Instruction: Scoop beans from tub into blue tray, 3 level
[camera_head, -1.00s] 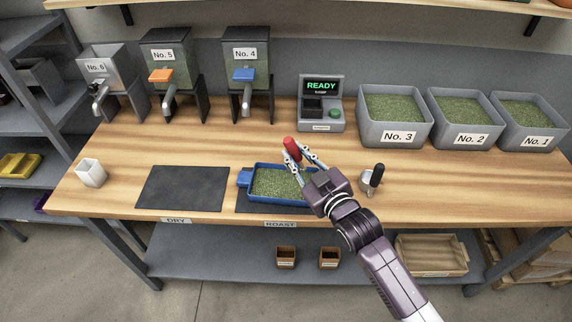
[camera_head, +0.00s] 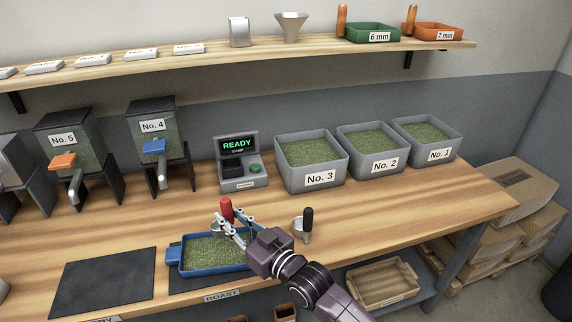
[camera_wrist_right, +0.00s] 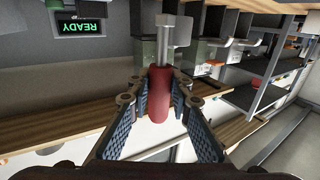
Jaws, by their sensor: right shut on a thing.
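My right gripper (camera_head: 232,220) is shut on a red-handled scoop (camera_head: 226,208). The red handle and a metal shaft also show in the right wrist view (camera_wrist_right: 160,95), between the two fingers. The gripper is at the upper right of the blue tray (camera_head: 215,271), which holds green beans and lies on the dark ROAST mat. The grey tubs No. 3 (camera_head: 294,178), No. 2 (camera_head: 358,170) and No. 1 (camera_head: 455,151) stand at the back right, with green beans inside. My left gripper is not in view.
A black-handled scoop (camera_head: 307,219) stands right of my gripper. A READY scale (camera_head: 240,183) stands behind. Hoppers No. 4 (camera_head: 152,126) and No. 5 (camera_head: 62,140) are at the back left. A bare dark mat (camera_head: 105,282) lies left of the tray.

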